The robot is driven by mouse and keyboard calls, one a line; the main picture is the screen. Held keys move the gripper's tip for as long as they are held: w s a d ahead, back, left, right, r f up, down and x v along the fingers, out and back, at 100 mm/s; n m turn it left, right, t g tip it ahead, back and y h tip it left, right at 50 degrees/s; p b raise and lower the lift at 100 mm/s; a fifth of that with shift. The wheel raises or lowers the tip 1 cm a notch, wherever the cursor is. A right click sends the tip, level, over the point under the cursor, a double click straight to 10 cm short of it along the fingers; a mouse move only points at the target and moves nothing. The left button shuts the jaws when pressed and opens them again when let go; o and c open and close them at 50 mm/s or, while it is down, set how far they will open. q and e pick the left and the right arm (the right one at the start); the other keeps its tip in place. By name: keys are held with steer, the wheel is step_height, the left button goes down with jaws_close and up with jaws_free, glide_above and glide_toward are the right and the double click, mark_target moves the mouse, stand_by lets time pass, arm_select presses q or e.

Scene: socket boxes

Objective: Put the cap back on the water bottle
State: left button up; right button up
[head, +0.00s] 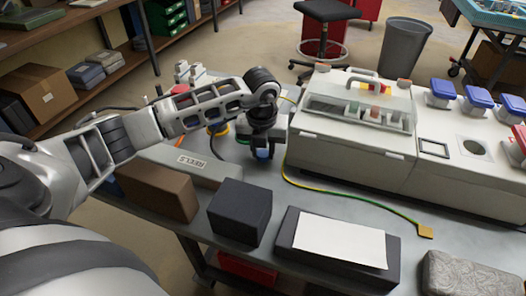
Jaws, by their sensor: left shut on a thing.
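My left gripper (262,143) points down over the grey bench, just left of the large white socket box. It is shut on a small blue thing (263,154) whose lower end shows between the fingers. It may be the bottle cap, but it is too small and too covered to be sure. I cannot make out a water bottle; my left arm and gripper cover part of the bench. My right gripper is not in view.
The white socket box (340,150) stands right of the gripper. A yellow-green cable (345,195) runs across the bench. A grey REELS box (190,163), brown box (158,188), dark block (240,212) and white sheet (340,240) lie in front.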

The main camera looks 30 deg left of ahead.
arm_select(q)
steer(key=shift+r, duration=0.15)
steer(key=shift+r, duration=0.25)
step_height(320, 180, up, 2)
steer(key=shift+w+r+b, duration=0.1)
steer(key=shift+b, duration=0.35)
steer(key=s+d+r, duration=0.8)
steer(key=d+r, duration=0.2)
steer(key=d, duration=0.1)
steer(key=shift+s, duration=0.3)
